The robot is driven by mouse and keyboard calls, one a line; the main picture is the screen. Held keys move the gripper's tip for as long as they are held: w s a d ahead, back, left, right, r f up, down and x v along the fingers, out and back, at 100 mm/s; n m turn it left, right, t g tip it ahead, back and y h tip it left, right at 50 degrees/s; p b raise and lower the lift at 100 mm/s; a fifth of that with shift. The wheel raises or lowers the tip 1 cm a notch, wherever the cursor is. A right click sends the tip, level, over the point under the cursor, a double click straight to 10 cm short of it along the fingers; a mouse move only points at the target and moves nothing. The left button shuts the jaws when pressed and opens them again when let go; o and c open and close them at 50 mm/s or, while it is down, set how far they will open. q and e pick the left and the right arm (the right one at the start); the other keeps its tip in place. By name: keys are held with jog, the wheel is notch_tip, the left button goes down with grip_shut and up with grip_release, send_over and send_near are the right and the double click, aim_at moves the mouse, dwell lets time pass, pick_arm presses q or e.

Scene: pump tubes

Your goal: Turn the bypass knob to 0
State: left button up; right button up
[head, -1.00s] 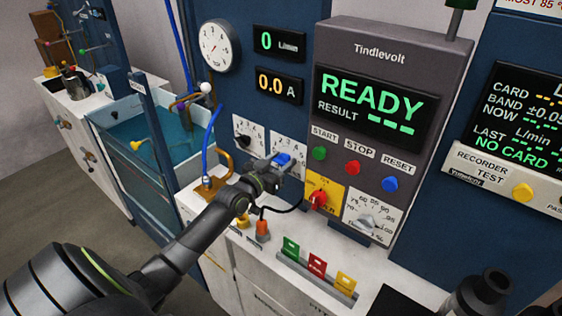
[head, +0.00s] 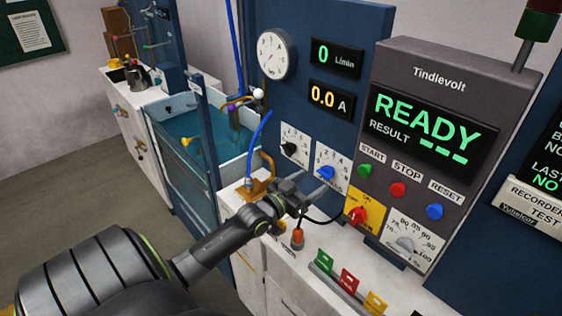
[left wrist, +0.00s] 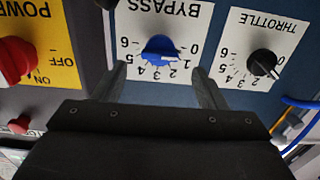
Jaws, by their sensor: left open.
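The blue bypass knob (head: 326,172) is on a white dial plate on the blue panel. In the left wrist view, the bypass knob (left wrist: 160,47) appears upside down under the word BYPASS. Its pale mark points to the lower right, seemingly near 1; the exact reading is hard to tell. My left gripper (head: 312,190) is open and empty, just in front of and below the knob, apart from it. In the left wrist view its two fingers (left wrist: 160,78) flank the lower part of the dial. My right gripper is not in view.
The black throttle knob (head: 291,149) sits beside the bypass dial. A red power switch (head: 357,215) on a yellow plate is on the other side. A water tank (head: 200,135) is left.

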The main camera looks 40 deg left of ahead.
pick_arm(q)
jog(key=s+p, duration=0.3)
jog(key=s, duration=0.8)
jog(key=shift+a, duration=0.45)
